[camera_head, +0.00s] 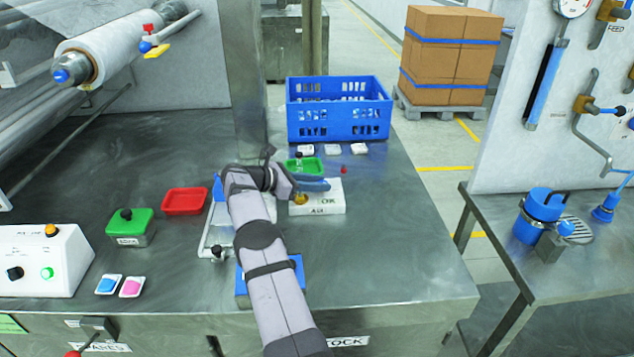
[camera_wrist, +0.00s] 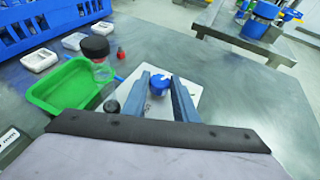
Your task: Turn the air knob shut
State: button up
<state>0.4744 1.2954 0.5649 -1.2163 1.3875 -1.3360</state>
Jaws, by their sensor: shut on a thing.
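The air unit is a white box (camera_head: 328,204) marked "AIR" and "OK", right of the middle of the bench. A brass fitting (camera_head: 300,199) shows at its left side. My gripper (camera_head: 318,184) is over the box in the head view, and its blue fingers hide much of the top. In the wrist view the blue air knob (camera_wrist: 159,86) sits between the two fingers of my gripper (camera_wrist: 159,78), which is shut on it. The white top of the box (camera_wrist: 196,91) shows beside the fingers. The knob's turned position is hard to read.
A green tray (camera_head: 314,166) and a clear black-capped bottle (camera_wrist: 101,69) stand close behind and left of my gripper. A blue crate (camera_head: 336,134) and small white dishes (camera_head: 333,149) are farther back. A red tray (camera_head: 184,201) lies left. The bench front right is clear.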

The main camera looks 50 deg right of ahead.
jog(key=shift+w+r, duration=0.1)
jog(key=shift+r, duration=0.1)
jog(key=o, duration=1.1)
jog(key=shift+c, duration=0.2)
jog(key=shift+f, duration=0.1)
jog(key=shift+a, duration=0.1)
jog(key=shift+b+v, duration=0.7)
jog(key=shift+v, duration=2.85)
jog(key=shift+w, duration=0.1)
